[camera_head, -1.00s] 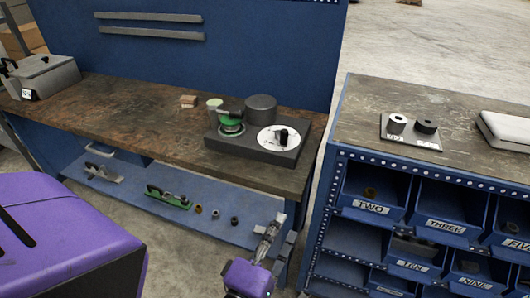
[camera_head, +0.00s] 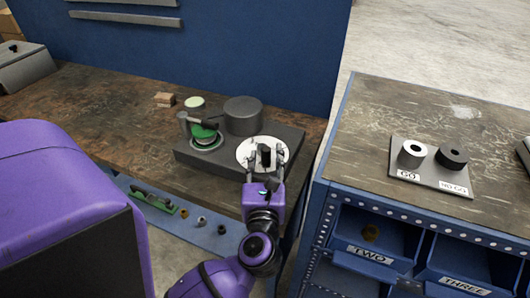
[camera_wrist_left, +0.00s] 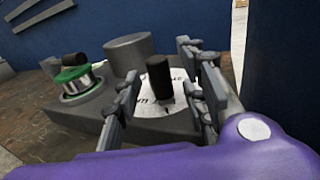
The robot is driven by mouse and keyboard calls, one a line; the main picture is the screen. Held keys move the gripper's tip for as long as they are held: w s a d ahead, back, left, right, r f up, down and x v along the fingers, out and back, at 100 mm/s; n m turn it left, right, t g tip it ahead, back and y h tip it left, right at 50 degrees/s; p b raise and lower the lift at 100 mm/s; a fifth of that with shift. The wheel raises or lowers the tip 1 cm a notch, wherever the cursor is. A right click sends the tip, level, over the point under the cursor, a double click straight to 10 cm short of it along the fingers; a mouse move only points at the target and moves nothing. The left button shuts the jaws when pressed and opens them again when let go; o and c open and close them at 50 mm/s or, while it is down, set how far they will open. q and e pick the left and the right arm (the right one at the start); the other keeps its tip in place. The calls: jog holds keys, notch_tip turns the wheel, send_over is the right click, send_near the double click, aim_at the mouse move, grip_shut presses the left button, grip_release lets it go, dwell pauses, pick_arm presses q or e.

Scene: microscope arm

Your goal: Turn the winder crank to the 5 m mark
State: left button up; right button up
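The winder is a dark grey base (camera_head: 215,160) on the brown bench. It carries a green spool (camera_head: 203,133), a tall grey cylinder (camera_head: 243,115) and a white dial (camera_head: 244,151) with a black crank knob (camera_head: 265,153). My left gripper (camera_head: 266,160) is open over the dial, with its fingers on either side of the knob. In the left wrist view the knob (camera_wrist_left: 159,78) stands upright between the spread fingers (camera_wrist_left: 160,92), with gaps visible. The dial's marks are partly hidden and too small to read. My right gripper is not in view.
A small wooden block (camera_head: 164,99) and a pale round piece (camera_head: 194,102) lie behind the winder. A blue panel rises behind the bench. At right, a bin cabinet (camera_head: 410,225) carries a gauge plate with two cylinders. The bench left of the winder is mostly clear.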

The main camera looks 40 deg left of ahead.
pick_arm(q)
jog(key=shift+x, duration=1)
jog(key=shift+c, duration=0.5)
grip_shut()
